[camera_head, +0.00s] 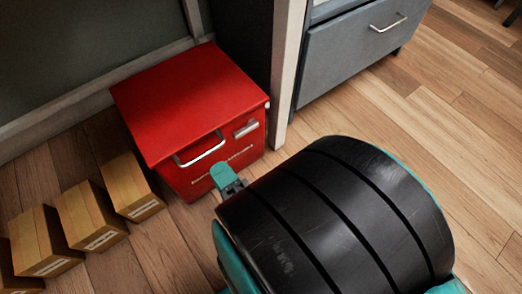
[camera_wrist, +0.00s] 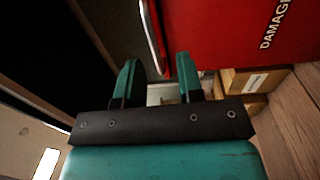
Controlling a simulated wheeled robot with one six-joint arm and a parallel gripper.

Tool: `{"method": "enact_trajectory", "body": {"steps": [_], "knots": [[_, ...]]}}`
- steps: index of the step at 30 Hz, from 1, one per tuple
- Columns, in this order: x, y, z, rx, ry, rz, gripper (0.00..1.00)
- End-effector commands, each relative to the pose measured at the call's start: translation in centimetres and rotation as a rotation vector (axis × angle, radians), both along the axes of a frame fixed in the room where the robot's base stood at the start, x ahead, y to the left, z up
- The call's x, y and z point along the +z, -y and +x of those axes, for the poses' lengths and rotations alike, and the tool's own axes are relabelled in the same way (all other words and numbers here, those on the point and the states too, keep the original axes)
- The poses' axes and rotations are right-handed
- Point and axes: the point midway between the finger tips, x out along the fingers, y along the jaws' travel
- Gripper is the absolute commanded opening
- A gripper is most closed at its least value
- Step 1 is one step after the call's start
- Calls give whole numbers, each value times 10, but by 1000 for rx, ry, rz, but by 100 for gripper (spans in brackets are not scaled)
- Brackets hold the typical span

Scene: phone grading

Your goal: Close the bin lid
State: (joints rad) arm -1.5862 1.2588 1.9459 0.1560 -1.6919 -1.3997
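The red bin (camera_head: 215,175) stands on the floor against the wall in the head view. Its red lid (camera_head: 185,95) lies flat over the top, with no gap visible along the front edge. A silver bar handle (camera_head: 200,152) is at the front, just below the lid edge. My gripper (camera_wrist: 158,78) is open and empty in the wrist view, its two teal fingers apart. The bin's red face (camera_wrist: 230,35) is close by at the upper right. In the head view one finger shows in front of the bin's lower front; my arm hides the rest.
Several brown cardboard boxes (camera_head: 88,215) stand in a row on the wooden floor left of the bin. A pale post (camera_head: 288,70) and a grey drawer cabinet (camera_head: 355,55) are to the right. Open floor (camera_head: 420,130) lies at the right.

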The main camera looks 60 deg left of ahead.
Motion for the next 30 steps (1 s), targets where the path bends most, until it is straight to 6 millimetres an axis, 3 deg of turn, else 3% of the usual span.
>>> {"method": "enact_trajectory", "body": {"steps": [10, 12, 30], "knots": [[-2, 86, 3, -1, -2, -6, 34], [-10, 87, 3, 0, -2, 4, 34], [-10, 109, 3, 1, -2, 2, 34]]}}
